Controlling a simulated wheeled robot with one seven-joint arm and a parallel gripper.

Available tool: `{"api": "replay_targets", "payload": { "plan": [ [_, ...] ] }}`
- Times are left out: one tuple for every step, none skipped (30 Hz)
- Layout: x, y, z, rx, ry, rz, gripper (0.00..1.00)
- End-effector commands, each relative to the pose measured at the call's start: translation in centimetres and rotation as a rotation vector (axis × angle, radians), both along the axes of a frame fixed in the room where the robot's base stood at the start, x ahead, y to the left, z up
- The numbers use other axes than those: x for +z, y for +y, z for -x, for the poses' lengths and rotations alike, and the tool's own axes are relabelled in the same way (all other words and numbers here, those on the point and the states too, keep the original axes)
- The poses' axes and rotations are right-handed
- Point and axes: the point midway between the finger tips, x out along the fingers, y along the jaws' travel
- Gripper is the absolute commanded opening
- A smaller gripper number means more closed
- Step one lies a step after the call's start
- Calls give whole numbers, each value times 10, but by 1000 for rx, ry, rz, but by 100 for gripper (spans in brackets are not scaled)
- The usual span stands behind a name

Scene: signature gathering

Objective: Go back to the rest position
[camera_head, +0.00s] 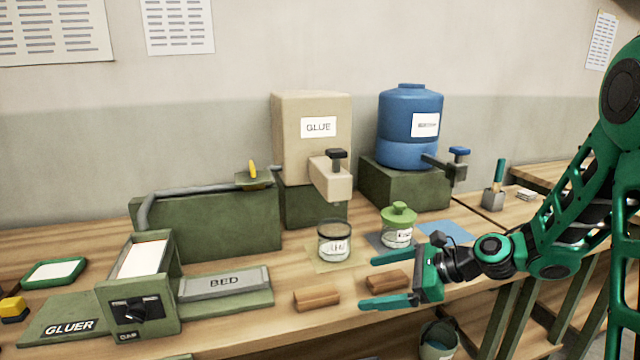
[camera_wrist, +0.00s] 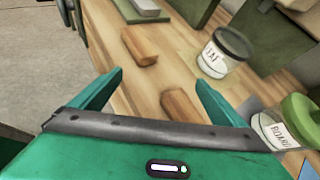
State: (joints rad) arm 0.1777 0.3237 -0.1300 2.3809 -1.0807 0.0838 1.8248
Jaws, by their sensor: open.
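My green gripper (camera_head: 388,281) is open and empty above the front part of the wooden bench (camera_head: 255,335). In the wrist view, its two fingers (camera_wrist: 158,90) stand wide apart with nothing held between them. Two brown blocks lie on the bench near it. The left block (camera_head: 317,299) is left of the fingers, and the right block (camera_head: 388,280) shows behind and between them in the head view. Both also show in the wrist view, one upper left (camera_wrist: 140,46) and one nearer the right finger (camera_wrist: 181,106).
A labelled jar with a dark lid (camera_head: 334,242) and a green-lidded jar (camera_head: 398,227) stand behind the blocks. A glue dispenser (camera_head: 311,140), a blue tank (camera_head: 410,130) and the gluer machine (camera_head: 140,300) line the bench. A bucket (camera_head: 438,340) is below the front edge.

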Motion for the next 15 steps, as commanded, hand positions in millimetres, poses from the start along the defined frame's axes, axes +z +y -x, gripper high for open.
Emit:
{"api": "replay_targets", "payload": {
  "plan": [
    [0,-4,3,18,-25,40,95],
    [-2,-7,6,33,-39,67,95],
    [-3,-12,9,51,-58,103,95],
    [-4,-15,12,65,-72,131,95],
    [-5,-19,14,81,-87,160,95],
    [-7,-25,18,103,-105,200,95],
    [-8,-29,21,120,-122,232,95],
    [-9,-35,25,139,-136,265,95],
    [-11,-43,30,167,-159,316,95],
    [-12,-50,34,190,-175,356,95],
    [-12,-57,39,216,-191,398,95],
    [-13,-69,47,256,-214,461,95],
    [-14,-79,54,288,-231,512,95],
    [-14,-89,61,324,-245,562,95],
    [-14,-104,72,374,-263,632,95]
  ]
}}
